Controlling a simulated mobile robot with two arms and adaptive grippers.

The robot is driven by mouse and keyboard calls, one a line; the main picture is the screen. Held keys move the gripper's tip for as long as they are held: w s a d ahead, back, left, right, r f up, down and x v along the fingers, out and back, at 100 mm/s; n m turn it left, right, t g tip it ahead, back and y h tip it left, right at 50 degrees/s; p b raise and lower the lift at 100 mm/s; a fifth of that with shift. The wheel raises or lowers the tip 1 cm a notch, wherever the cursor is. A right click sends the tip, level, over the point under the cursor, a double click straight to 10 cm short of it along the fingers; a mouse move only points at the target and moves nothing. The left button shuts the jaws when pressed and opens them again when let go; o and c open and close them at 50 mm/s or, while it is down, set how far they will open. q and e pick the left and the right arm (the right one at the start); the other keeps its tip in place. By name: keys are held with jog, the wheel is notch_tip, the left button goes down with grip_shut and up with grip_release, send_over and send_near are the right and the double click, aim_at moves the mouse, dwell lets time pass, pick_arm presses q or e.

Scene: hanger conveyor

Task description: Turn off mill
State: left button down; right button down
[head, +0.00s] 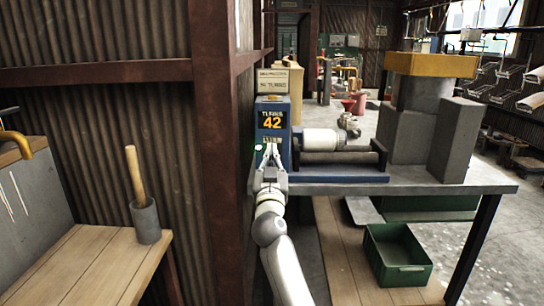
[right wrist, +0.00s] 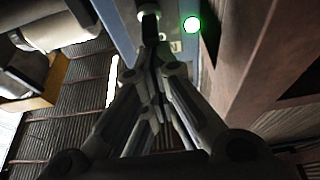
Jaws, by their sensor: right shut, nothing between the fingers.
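The mill's blue control box (head: 272,106) stands at the left end of the metal bench, with a display reading 42 in yellow. A white roller (head: 321,139) and dark rollers (head: 335,158) lie beside it. A round light (right wrist: 192,24) glows green on the panel in the right wrist view. A dark knob or button (right wrist: 148,14) with a pale collar sits left of the light. My right gripper (head: 270,152) is shut and empty in front of the box. Its fingers (right wrist: 151,50) point at the dark knob; I cannot tell whether they touch it. My left gripper is not in view.
A rusty steel post (head: 210,150) stands close left of my right arm. Grey blocks (head: 402,130) stand on the bench (head: 430,180). A green crate (head: 397,256) sits below it. A wooden table (head: 100,265) with a handled metal cup (head: 145,220) is at left.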

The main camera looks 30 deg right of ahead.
pick_arm(q)
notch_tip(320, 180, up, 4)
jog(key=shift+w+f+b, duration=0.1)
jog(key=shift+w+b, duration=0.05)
jog(key=shift+b, duration=0.35)
pick_arm(e)
jog(key=shift+s+a+f, duration=0.1)
jog(key=shift+f, duration=0.05)
jog(key=v, duration=1.1)
jog(key=shift+s+f, duration=0.3)
jog(key=shift+f, duration=0.05)
jog(key=shift+a, duration=0.1)
